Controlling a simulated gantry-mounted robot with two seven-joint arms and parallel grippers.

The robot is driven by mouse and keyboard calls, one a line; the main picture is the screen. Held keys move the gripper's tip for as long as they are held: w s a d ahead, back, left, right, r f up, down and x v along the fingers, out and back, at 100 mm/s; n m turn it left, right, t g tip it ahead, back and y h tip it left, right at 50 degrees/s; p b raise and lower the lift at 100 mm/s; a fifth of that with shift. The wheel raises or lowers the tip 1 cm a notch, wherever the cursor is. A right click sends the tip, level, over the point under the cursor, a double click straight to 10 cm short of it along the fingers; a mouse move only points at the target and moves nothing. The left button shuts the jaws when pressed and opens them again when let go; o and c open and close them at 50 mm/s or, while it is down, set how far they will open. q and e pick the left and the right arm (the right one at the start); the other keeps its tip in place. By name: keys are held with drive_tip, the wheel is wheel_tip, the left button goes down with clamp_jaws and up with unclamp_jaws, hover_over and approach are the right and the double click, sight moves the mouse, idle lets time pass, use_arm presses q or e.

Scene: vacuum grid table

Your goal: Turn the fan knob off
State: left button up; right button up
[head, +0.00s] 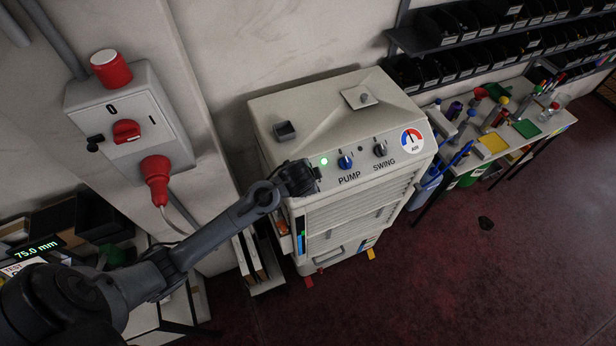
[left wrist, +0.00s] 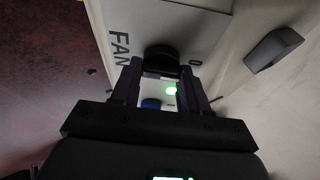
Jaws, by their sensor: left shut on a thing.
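The white air cooler (head: 350,220) stands against the wall, with a control panel along its upper front. My left gripper (head: 303,178) is at the left end of this panel and hides the fan knob in the head view. In the left wrist view the dark fan knob (left wrist: 162,52) is between the fingertips of my left gripper (left wrist: 162,72), which is shut on it. The "FAN" label (left wrist: 119,50) and a "0" mark (left wrist: 195,62) show beside the knob. A green light (head: 323,161) is lit. My right gripper is not in view.
The blue pump knob (head: 345,162) and the dark swing knob (head: 380,150) are to the right on the panel. A small dark box (head: 285,130) sits on the cooler's top. A switch box (head: 130,120) with a red plug is on the wall at left. A cluttered workbench (head: 500,140) stands at right.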

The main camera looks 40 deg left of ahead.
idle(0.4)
use_arm(q)
drive_tip(key=o, duration=1.1)
drive_tip(key=shift+c, duration=0.2)
drive_tip(key=b+v, duration=0.1)
drive_tip(key=v, duration=1)
drive_tip(key=shift+b, duration=0.4)
drive_tip(key=shift+f, duration=0.15)
